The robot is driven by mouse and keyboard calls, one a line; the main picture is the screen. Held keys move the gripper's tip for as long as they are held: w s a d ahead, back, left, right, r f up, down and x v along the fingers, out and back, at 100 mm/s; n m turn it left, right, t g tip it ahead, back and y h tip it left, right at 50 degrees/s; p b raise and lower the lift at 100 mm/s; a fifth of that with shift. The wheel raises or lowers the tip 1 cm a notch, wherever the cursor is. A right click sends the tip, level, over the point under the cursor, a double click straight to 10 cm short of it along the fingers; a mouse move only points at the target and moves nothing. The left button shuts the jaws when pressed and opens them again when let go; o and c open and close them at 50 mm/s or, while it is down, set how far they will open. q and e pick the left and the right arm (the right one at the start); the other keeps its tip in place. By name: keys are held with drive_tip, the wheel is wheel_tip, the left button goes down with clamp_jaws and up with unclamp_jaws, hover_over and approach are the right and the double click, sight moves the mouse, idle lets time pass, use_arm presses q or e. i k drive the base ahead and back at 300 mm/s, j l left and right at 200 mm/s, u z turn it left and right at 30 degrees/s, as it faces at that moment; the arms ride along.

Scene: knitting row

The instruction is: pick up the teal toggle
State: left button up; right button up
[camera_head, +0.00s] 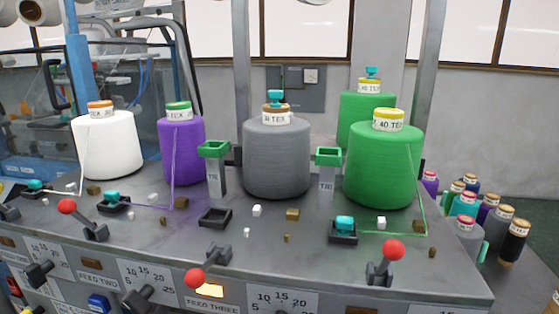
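Several teal pieces are in view. One teal toggle-shaped piece (275,97) stands upright on top of the grey yarn cone (276,160). A similar teal piece (371,72) stands on the rear green cone (357,105). Teal blocks sit in small dark holders on the panel: one at the far left (35,184), one below the purple cone (113,197), and one in front of the front green cone (345,223). The frame does not show which of these is the named toggle. Neither of my grippers is in view.
Red-knobbed levers (393,250) (195,278) rise from the front edge. White and purple cones (108,147) (183,150) stand left. Small cubes litter the panel; several spools (465,205) stand right.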

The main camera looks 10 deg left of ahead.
sight(275, 95)
drive_tip(key=j+z, duration=0.45)
drive_tip(key=k+j+z, duration=0.1)
drive_tip(key=j+z, duration=0.3)
drive_tip(key=k+j+z, duration=0.15)
drive_tip(key=z, duration=0.3)
drive_tip(key=j, duration=0.1)
